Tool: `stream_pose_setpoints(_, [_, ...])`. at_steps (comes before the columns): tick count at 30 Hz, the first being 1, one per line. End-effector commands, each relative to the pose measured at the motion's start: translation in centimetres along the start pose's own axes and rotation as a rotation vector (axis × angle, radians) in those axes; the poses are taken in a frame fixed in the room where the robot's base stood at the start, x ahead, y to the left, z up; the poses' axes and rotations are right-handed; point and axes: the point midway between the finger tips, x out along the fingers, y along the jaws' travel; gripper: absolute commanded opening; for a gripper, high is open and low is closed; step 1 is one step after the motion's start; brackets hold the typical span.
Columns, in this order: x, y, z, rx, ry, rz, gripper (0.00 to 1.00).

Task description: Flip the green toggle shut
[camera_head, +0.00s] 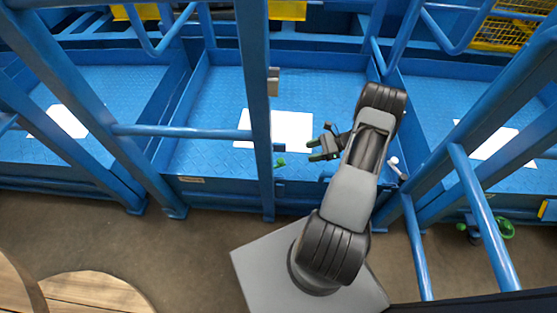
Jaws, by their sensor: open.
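The small green toggle (281,162) sits at the front edge of the middle blue bay, just right of a blue upright post. It is too small to tell how its lever is set. My gripper (312,150) is open and empty, with its fingers pointing left. It is a short way right of the toggle and slightly above it in the picture, apart from it.
The blue post (255,110) stands close left of the toggle, and a horizontal rail (180,132) joins it. A white sheet (285,130) lies on the bay floor behind my gripper. A green handwheel (505,228) is at the right. Round wooden tops (95,292) are at lower left.

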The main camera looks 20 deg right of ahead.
Motion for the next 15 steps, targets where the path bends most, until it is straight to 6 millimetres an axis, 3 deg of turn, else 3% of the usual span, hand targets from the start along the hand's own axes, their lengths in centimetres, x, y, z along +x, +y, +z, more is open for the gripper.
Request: stream_pose_setpoints(15, [9.6, 0.1, -0.2, 0.001, -0.004, 0.009, 0.58])
